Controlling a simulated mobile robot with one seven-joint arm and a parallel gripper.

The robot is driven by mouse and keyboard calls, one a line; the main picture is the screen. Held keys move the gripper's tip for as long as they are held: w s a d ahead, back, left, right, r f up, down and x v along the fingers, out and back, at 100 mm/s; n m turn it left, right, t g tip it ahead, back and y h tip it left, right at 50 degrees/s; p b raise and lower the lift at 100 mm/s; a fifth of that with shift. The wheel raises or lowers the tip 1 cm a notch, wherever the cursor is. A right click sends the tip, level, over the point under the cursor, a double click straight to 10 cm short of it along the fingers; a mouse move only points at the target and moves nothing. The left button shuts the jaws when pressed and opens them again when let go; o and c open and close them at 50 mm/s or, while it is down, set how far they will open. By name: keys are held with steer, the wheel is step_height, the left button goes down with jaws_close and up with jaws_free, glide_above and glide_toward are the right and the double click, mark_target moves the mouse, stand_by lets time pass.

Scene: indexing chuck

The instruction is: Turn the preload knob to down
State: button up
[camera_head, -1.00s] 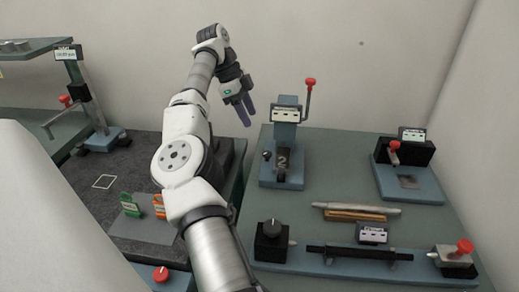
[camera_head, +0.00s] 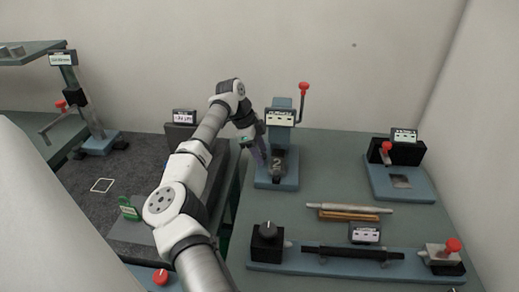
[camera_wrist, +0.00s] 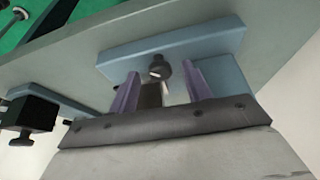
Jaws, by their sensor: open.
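A black dial knob (camera_head: 267,228) with a pale mark sits on a block at the front left. No readable label shows which knob is the preload knob.
A red-tipped lever (camera_head: 304,88) rises at the fixture's right. A metal rod (camera_head: 350,207) lies in front. A black bar (camera_head: 352,252) and a red-knobbed block (camera_head: 442,254) are at the front edge. Another blue fixture (camera_head: 400,182) stands right.

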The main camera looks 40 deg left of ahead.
steer(key=c, duration=1)
steer(key=shift+w+r+m+g+p, duration=0.1)
steer(key=shift+r+m+g+p, duration=0.2)
steer(key=shift+m+p, duration=0.4)
steer(key=shift+a+f+m+g+p, duration=0.15)
steer(key=shift+m+g+p, duration=0.2)
steer(key=shift+m, duration=0.5)
steer(key=shift+d+f+m+g+p, duration=0.1)
steer(key=shift+m+g+p, duration=0.2)
steer(key=shift+m, duration=0.55)
steer(key=o, duration=1)
steer(key=shift+a, duration=0.1)
